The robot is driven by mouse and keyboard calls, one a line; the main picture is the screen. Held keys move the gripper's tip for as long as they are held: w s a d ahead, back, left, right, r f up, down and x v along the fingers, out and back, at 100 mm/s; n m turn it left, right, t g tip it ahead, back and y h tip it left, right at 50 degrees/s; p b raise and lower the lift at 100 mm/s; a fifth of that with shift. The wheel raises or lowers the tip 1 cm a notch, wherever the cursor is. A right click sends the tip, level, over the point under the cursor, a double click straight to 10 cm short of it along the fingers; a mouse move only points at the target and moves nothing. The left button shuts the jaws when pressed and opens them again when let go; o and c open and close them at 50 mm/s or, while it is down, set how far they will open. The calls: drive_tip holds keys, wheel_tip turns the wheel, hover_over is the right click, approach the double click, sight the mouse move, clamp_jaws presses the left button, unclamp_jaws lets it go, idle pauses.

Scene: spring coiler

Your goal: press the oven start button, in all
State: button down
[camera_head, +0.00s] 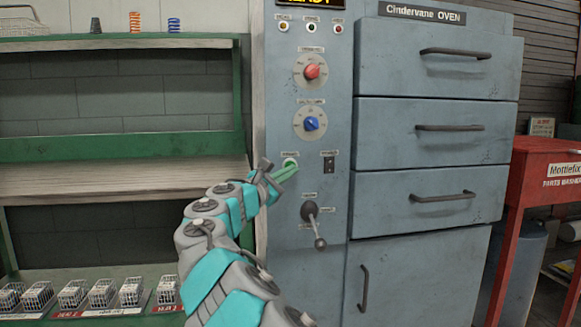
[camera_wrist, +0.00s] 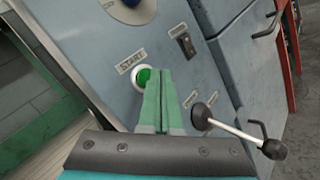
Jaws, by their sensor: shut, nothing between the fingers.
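The green start button (camera_wrist: 142,77) sits in a pale ring under a START label (camera_wrist: 131,61) on the grey-blue oven panel. In the head view the button (camera_head: 290,162) is partly hidden by my fingers. My gripper (camera_head: 288,172) is shut and empty, with its green fingers pointing at the panel. In the wrist view my gripper (camera_wrist: 158,75) has its tips just right of the button and overlaps its edge. I cannot tell whether the tips touch the button or panel.
A black switch (camera_head: 329,164) is right of the button. A lever with a ball end (camera_head: 315,228) sticks out below. Red (camera_head: 312,72) and blue (camera_head: 312,123) knobs are above. Oven drawers (camera_head: 435,127) are to the right, a green shelf rack (camera_head: 120,148) to the left.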

drive_tip(key=shift+w+r+p, duration=0.15)
drive_tip(key=shift+w+p, duration=0.1)
drive_tip(key=shift+p, duration=0.15)
drive_tip(key=shift+w+a+p, duration=0.15)
drive_tip(key=shift+w+p, duration=0.3)
drive_tip(key=shift+p, duration=0.15)
idle(0.8)
drive_tip(key=shift+s, duration=0.1)
drive_tip(key=shift+s+d, duration=0.2)
drive_tip(key=shift+s, duration=0.45)
drive_tip(key=shift+s+b, duration=0.1)
drive_tip(key=shift+b, duration=0.2)
drive_tip(key=s, duration=0.2)
drive_tip(key=s+d+b, duration=0.1)
drive_tip(key=s, duration=0.1)
drive_tip(key=shift+s+d, duration=0.2)
drive_tip(key=shift+s, duration=0.1)
idle(0.4)
